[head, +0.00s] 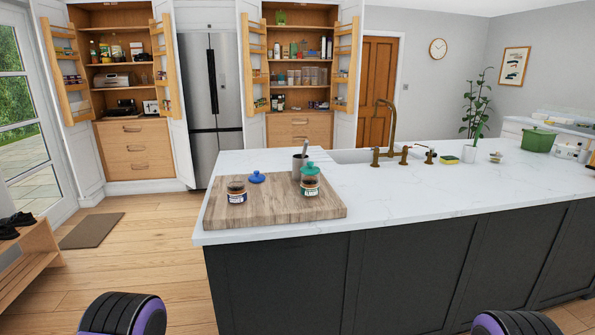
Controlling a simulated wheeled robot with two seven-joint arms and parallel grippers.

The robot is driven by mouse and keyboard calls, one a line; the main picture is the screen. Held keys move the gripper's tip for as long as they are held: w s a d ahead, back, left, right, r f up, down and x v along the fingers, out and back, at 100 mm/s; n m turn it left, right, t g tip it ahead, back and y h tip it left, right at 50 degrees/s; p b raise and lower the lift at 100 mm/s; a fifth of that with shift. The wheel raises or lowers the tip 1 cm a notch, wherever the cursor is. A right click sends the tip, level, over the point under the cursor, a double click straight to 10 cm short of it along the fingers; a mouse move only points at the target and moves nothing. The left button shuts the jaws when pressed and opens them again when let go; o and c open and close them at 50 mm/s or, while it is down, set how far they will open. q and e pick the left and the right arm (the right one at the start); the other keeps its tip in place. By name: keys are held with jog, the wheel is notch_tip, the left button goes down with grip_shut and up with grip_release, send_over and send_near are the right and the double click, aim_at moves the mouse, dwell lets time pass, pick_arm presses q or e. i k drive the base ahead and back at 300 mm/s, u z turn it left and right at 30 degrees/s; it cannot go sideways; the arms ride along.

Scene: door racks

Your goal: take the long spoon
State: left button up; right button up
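A thin dark handle (304,147) stands up out of a small grey cup (297,166) on the wooden board; it looks like the long spoon, but its lower part is hidden in the cup. The cup stands at the back of the board, behind a glass jar with a green lid (310,182). Only rounded black and purple parts of my arms show at the bottom left and bottom right edges. Neither gripper is in view, and nothing of mine is near the cup.
The wooden board (255,212) also holds a labelled jar (236,192) and a blue lid (257,177). It lies on the left end of the white island (420,195). A brass tap (387,125) stands behind. Open floor lies left of the island.

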aim_at(306, 146)
jog(key=u, duration=0.15)
jog(key=k, duration=0.4)
jog(key=z, duration=1.2)
jog(key=i, duration=1.6)
jog(key=u, duration=0.55)
